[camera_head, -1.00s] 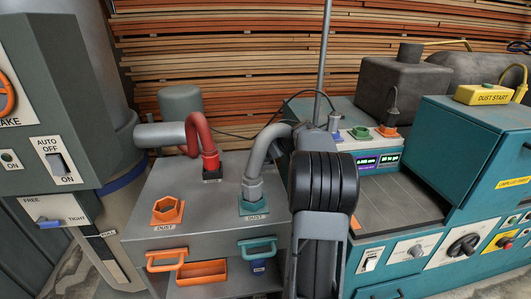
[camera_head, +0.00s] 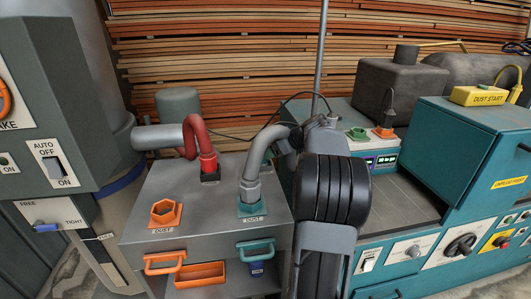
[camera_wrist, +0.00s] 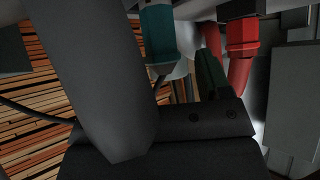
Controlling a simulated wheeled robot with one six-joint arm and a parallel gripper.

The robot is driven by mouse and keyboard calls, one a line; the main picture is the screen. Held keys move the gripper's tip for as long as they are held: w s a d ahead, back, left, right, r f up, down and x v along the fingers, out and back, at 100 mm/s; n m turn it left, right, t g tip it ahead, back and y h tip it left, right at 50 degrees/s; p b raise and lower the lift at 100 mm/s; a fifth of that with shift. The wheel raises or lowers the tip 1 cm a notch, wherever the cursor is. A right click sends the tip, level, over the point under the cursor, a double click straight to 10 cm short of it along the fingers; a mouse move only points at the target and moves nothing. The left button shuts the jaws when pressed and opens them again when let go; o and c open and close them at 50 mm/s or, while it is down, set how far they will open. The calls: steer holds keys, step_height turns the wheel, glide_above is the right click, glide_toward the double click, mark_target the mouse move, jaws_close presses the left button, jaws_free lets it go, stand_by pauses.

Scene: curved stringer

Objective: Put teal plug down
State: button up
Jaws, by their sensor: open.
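A teal DUST fitting (camera_head: 252,209) sits on the grey cabinet top, with the grey hose (camera_head: 256,165) standing down into it. I cannot make out a separate teal plug in the head view. In the wrist view a teal cylinder (camera_wrist: 157,32) shows at top middle, possibly the plug. My gripper (camera_head: 291,141) is beside the upper bend of the grey hose, mostly hidden behind my arm. It is open. Whether it touches the hose cannot be told. In the wrist view a broad grey shape (camera_wrist: 95,65) covers the left, and a dark green piece (camera_wrist: 208,75) stands near the middle.
A red hose (camera_head: 192,135) stands in a black fitting left of the grey hose. An empty orange DUST socket (camera_head: 164,212) is at front left. Green (camera_head: 358,133) and orange (camera_head: 384,132) fittings sit on the machine at right. A thin pole (camera_head: 320,60) rises behind my arm.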

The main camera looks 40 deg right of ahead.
steer(key=v, duration=0.6)
steer(key=shift+s+r, duration=0.1)
stand_by(0.4)
